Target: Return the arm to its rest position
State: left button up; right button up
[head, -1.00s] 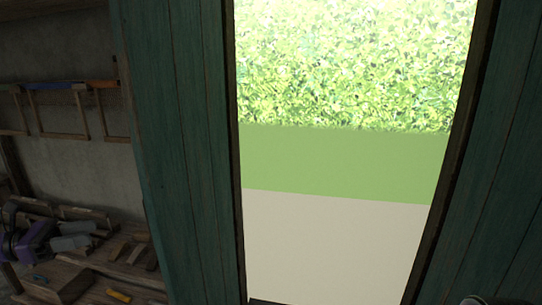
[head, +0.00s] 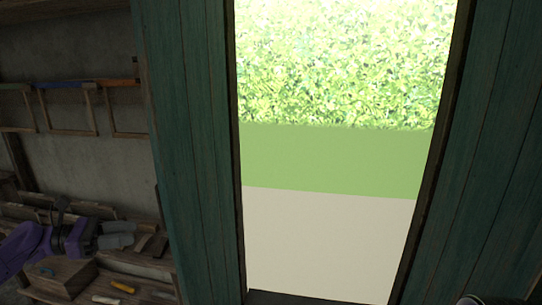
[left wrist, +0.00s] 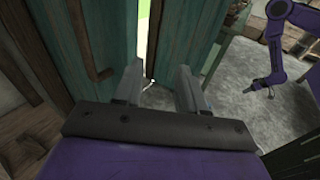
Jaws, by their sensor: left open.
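My left gripper (head: 118,236), on its purple arm, is at the lower left of the head view, in front of the cluttered bench. In the left wrist view its two grey fingers (left wrist: 157,88) stand apart with nothing between them. They point toward the green plank door (left wrist: 190,40), whose bright gap shows beyond the fingers. A second purple arm, which I take to be my right, hangs at the right of the left wrist view.
The green left door panel (head: 190,150) and right panel (head: 470,160) flank a doorway. Pale paving (head: 325,240), grass (head: 335,160) and a hedge (head: 340,60) lie outside. A wooden bench (head: 150,275) with tools stands at lower left, below a wall rack (head: 75,108).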

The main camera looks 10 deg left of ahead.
pick_arm(q)
jog(key=w+d+f+m+g+y, duration=0.15)
jog(key=w+d+f, duration=0.25)
jog(key=d+f, duration=0.85)
jog(key=s+d+f+m+g+y, duration=0.1)
jog(key=s+d+f+y, duration=0.25)
jog(key=d+f, duration=0.35)
jog(key=s+d+f+m+g+y, duration=0.2)
jog(key=s+d+f, duration=0.25)
jog(key=f, duration=0.45)
jog(key=s+f+m+g+y, duration=0.2)
jog(key=s+f+m+y, duration=0.2)
jog(key=s+f, duration=0.7)
jog(key=s+a+m+y, duration=0.3)
jog(key=s+a+m, duration=0.1)
jog(key=s, duration=0.4)
jog(key=s+a+m+t+y, duration=0.1)
jog(key=s+a+m+y, duration=0.2)
jog(key=s+a, duration=0.4)
jog(key=shift+s+f+m+y, duration=0.35)
jog(key=shift+f+m+y, duration=0.1)
jog(key=shift+m, duration=0.2)
